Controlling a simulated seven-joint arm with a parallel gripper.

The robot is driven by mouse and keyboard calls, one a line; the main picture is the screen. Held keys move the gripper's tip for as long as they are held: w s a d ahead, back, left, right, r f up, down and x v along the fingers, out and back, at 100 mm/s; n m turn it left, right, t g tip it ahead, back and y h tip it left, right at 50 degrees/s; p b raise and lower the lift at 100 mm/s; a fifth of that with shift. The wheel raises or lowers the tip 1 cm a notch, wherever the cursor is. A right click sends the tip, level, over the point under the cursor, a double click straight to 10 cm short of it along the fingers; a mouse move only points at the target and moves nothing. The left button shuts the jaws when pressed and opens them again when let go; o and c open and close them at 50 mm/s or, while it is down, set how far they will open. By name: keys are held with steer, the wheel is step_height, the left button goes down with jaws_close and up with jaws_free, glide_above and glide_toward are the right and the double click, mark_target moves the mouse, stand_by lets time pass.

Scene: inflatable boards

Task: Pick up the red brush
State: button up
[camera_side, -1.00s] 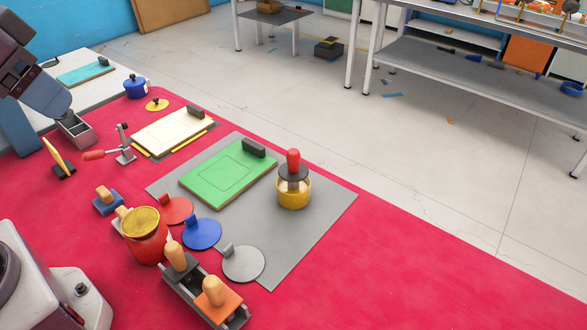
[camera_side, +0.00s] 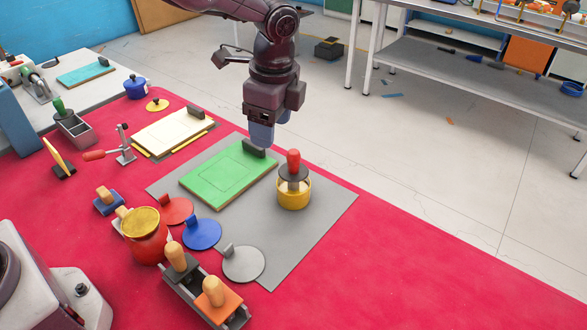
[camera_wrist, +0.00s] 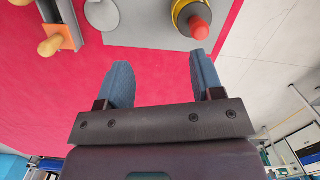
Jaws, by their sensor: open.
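The red brush (camera_side: 293,160) stands upright, red handle up with a dark disc below it, in a yellow pot (camera_side: 294,194) on the grey mat. Its red handle also shows in the wrist view (camera_wrist: 199,30) at the upper right, over the yellow pot (camera_wrist: 178,4). My gripper (camera_side: 262,143) is above the far right end of the green board, a little left of and behind the red handle in the side view. In the wrist view its two blue fingers (camera_wrist: 160,60) are apart with nothing between them. The handle is clear of the fingers.
The green board (camera_side: 228,172) with a dark block lies beside the pot. Red, blue (camera_side: 202,234) and grey discs, a red jar (camera_side: 147,240) and a holder with wooden-handled tools stand nearer. A grey box (camera_side: 75,130) holds a green-handled tool. The mat right of the pot is free.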

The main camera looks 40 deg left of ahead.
mark_target(294, 153)
steer(key=w+d+m, duration=0.2)
steer(key=w+m, duration=0.3)
steer(key=m, duration=0.3)
steer(key=shift+t, duration=0.3)
steer(key=f, duration=0.2)
steer(key=a+f, duration=0.1)
steer(key=f, duration=0.4)
steer(key=shift+w+a, duration=0.2)
steer(key=shift+w, duration=0.15)
steer(key=shift+w+a+f, duration=0.1)
steer(key=shift+a+f, duration=0.05)
steer(key=shift+f, duration=0.8)
steer(key=shift+w+a+f, duration=0.15)
steer(key=shift+a+f, duration=0.05)
steer(key=shift+f, duration=0.75)
steer(key=shift+w+a+f, duration=0.1)
steer(key=shift+a+f, duration=0.05)
steer(key=shift+f, duration=0.8)
steer(key=c, duration=1)
